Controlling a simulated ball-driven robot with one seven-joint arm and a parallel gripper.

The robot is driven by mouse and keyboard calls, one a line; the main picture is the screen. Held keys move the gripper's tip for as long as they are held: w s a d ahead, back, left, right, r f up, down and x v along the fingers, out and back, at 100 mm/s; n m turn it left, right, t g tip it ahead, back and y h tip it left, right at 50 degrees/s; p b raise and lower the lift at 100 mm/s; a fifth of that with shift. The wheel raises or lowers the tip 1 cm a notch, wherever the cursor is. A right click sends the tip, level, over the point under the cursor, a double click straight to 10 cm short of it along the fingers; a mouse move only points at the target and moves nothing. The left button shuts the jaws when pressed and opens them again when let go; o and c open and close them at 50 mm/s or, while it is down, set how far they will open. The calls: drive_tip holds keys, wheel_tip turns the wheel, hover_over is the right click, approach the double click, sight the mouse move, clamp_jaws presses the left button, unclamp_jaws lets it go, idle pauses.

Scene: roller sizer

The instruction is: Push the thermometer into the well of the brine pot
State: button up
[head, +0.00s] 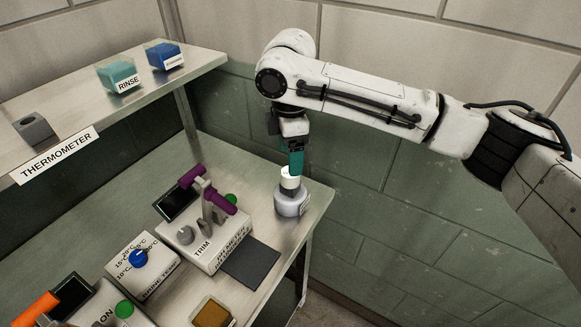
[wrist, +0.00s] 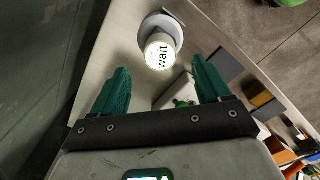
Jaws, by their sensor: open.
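The thermometer (head: 290,180) looks like a white cylinder with a lit top, standing in a grey round pot (head: 293,203) at the counter's right end. In the wrist view the thermometer (wrist: 160,52) has a bright face reading "wait", and the pot (wrist: 160,24) shows behind it. How deep the thermometer sits in the well is hidden. My gripper (head: 291,172) is right above the thermometer, pointing down. In the wrist view my gripper (wrist: 160,72) is open and empty, its teal fingers apart, with the thermometer just beyond the fingertips.
The grey holder (head: 34,128) on the shelf, above the THERMOMETER label (head: 60,154), has an empty hole. Rinse (head: 118,76) and blue (head: 164,55) containers stand on that shelf.

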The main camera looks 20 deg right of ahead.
drive_tip(key=shift+r, duration=2.35)
drive_tip(key=shift+f, duration=0.1)
